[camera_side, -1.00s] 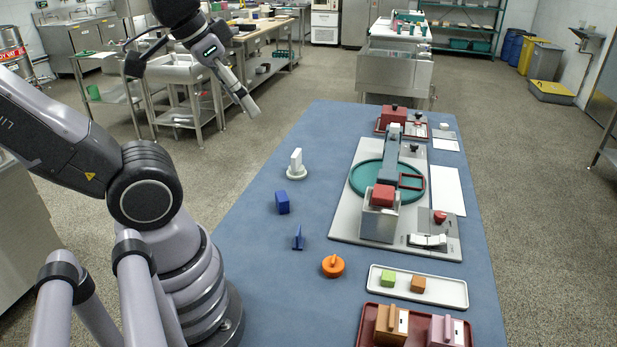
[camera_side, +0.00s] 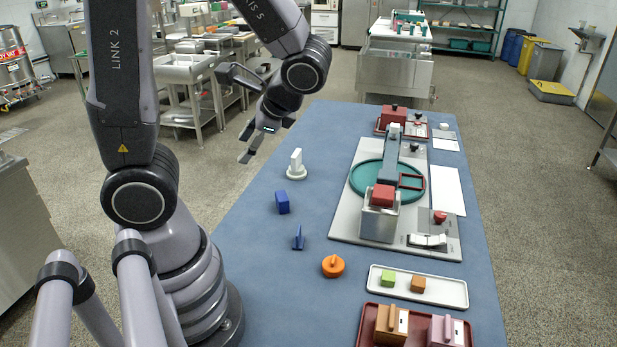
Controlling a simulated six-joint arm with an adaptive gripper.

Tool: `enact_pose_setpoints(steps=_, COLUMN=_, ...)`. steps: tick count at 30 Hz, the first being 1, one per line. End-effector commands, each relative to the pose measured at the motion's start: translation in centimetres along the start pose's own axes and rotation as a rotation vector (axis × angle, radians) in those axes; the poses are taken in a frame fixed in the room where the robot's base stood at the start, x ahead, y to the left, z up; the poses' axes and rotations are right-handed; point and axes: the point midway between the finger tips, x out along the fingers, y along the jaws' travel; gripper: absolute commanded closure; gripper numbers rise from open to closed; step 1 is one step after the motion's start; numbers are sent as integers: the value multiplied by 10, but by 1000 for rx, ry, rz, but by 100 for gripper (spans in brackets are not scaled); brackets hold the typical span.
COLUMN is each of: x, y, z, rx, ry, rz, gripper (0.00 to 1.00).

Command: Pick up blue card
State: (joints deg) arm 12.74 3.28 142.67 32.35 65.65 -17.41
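A thin upright blue piece (camera_side: 298,238), which looks like the blue card, stands on the blue table mat toward its left side. A small blue block (camera_side: 282,202) stands a little behind it. My gripper (camera_side: 246,144) is above and beyond the table's left edge, up and left of both blue pieces and touching neither. Its fingers look spread apart, with nothing seen between them.
A white piece on a round base (camera_side: 296,165) stands behind the blue block. An orange round knob piece (camera_side: 333,265) lies in front. A grey plate with a machine (camera_side: 345,225) fills the right; a white tray (camera_side: 450,298) and red tray (camera_side: 365,338) sit in front.

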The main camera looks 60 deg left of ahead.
Motion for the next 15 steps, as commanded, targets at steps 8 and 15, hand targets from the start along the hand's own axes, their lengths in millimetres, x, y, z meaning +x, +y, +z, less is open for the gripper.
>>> enact_pose_setpoints(steps=8, x=37, y=-9, z=-48, rx=347, ry=-332, rz=-486, gripper=62)
enact_pose_setpoints(steps=15, x=69, y=6, z=-107, rx=685, ry=-435, rz=-922, gripper=62)
